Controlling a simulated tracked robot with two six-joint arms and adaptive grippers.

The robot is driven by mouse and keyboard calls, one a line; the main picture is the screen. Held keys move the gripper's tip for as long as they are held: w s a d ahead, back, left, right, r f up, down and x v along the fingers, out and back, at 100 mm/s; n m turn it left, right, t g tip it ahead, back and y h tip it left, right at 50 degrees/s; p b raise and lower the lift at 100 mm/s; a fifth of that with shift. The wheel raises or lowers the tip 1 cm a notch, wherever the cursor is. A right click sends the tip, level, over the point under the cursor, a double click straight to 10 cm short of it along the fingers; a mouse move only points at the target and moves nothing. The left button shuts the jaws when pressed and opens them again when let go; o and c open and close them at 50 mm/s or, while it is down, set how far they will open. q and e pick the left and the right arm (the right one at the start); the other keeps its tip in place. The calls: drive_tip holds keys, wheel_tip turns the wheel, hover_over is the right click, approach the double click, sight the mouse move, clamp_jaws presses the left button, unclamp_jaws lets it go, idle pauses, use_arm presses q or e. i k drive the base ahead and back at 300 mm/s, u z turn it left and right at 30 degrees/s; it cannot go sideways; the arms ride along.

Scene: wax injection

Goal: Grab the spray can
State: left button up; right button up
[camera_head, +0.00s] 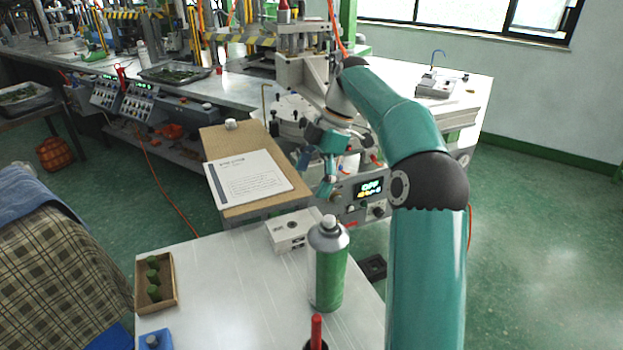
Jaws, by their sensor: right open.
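The spray can (329,275) stands upright on the white table (230,290), near its right edge. It has a green body and a grey top. My right gripper (316,174) hangs from the teal arm above and beyond the can, in front of the machine. It is open and looks empty, with its fingers pointing down. The gripper is apart from the can. My left gripper is not in view.
A small white box (291,230) stands just behind the can. A red-tipped object (317,331) is in front of it. A cardboard tray (156,283) with green pieces lies at the left. A board with a paper (247,178) lies behind. The table's middle is clear.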

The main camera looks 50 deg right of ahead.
sight(327, 249)
drive_tip(key=k, duration=1.5)
